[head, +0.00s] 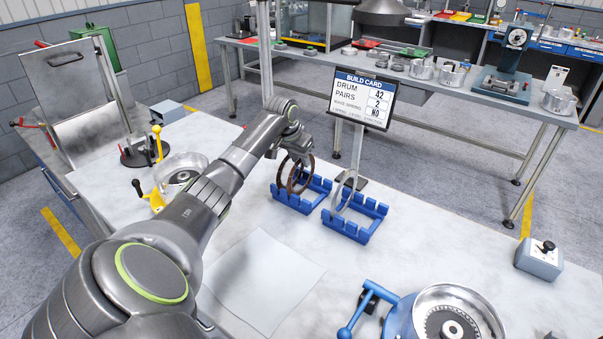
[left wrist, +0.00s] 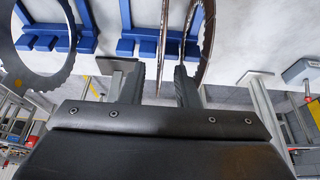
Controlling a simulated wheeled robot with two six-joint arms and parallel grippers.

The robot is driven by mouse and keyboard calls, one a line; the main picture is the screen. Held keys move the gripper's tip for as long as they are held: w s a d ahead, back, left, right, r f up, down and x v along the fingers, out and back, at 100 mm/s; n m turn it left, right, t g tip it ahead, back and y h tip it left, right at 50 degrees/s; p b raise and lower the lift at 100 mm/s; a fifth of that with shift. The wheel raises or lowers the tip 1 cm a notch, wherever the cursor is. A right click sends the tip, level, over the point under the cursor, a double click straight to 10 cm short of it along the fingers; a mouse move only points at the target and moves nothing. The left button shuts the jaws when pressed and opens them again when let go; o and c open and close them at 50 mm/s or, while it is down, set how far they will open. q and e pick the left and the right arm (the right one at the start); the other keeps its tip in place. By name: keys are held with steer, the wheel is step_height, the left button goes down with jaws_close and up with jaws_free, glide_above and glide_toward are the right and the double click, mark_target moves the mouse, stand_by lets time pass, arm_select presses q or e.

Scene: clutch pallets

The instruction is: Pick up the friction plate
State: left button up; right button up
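Brown friction plates (head: 291,183) stand on edge in the left blue rack (head: 293,207) in the head view. My left gripper (head: 300,155) is above this rack, at the top of the plates. In the left wrist view its two fingers (left wrist: 160,78) are apart. One thin brown plate (left wrist: 163,45) lies edge-on between them, with a gap visible on each side. Another brown plate (left wrist: 205,45) passes by the right finger. A grey toothed plate (left wrist: 68,72) is at the left there; it stands in the right blue rack (head: 345,232). My right gripper is not in view.
The build card (head: 363,98) stands on a post behind the racks. A white sheet (head: 262,278) lies in front of them. A drum fixture (head: 450,310) with a blue handle is at front right, a small grey box (head: 538,262) beyond it. Another drum (head: 182,172) stands left.

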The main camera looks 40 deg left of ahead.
arm_select(q)
steer(key=shift+x, duration=1.1)
steer(key=shift+c, duration=0.5)
jaws_close()
